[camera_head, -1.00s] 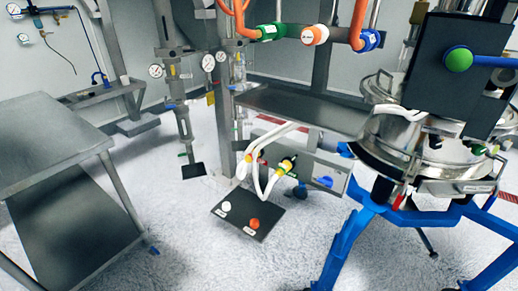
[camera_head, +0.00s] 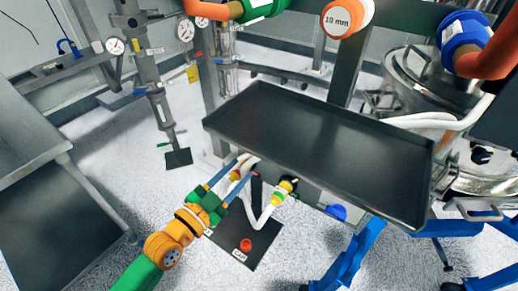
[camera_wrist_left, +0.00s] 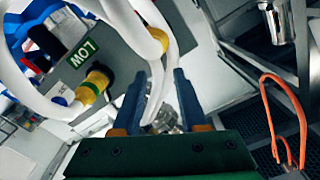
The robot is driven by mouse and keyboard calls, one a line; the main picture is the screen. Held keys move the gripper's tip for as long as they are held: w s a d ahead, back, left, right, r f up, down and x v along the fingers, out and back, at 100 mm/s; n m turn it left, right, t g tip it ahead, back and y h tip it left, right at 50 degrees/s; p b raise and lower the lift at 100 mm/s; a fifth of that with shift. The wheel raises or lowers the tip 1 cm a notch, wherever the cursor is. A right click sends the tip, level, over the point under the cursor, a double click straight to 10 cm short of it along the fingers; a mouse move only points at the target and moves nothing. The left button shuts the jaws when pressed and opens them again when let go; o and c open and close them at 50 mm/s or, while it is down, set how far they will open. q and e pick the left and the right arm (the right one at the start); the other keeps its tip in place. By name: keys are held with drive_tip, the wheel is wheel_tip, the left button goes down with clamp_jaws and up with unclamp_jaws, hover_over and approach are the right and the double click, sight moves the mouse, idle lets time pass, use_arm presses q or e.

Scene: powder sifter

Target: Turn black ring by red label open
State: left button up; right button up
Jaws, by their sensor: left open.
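Two hose fittings with white hoses sit beneath the dark steel tray. One fitting with yellow and red parts (camera_head: 235,175) lies by my left fingers. The other, a black and yellow fitting (camera_head: 285,187), stands to its right. In the left wrist view a black ring with a yellow collar (camera_wrist_left: 97,80) sits beside a green LOW label (camera_wrist_left: 86,53). I cannot make out a red label there. My left gripper (camera_head: 240,171) reaches up to the hoses from below. In the left wrist view the gripper (camera_wrist_left: 160,78) is open, with a white hose between its blue fingers. My right gripper is out of view.
The dark tray (camera_head: 320,145) overhangs the fittings. A black floor panel (camera_head: 262,255) with a red button (camera_head: 246,245) lies below. Blue machine legs (camera_head: 345,260) stand at right. A steel table (camera_head: 40,150) is at left. Open floor lies between table and panel.

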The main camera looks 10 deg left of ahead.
sight(253, 158)
use_arm(q)
drive_tip(key=x, duration=0.4)
drive_tip(key=shift+w+d, duration=0.2)
drive_tip(key=shift+w, duration=0.15)
drive_tip(key=shift+s, duration=0.15)
clamp_jaws()
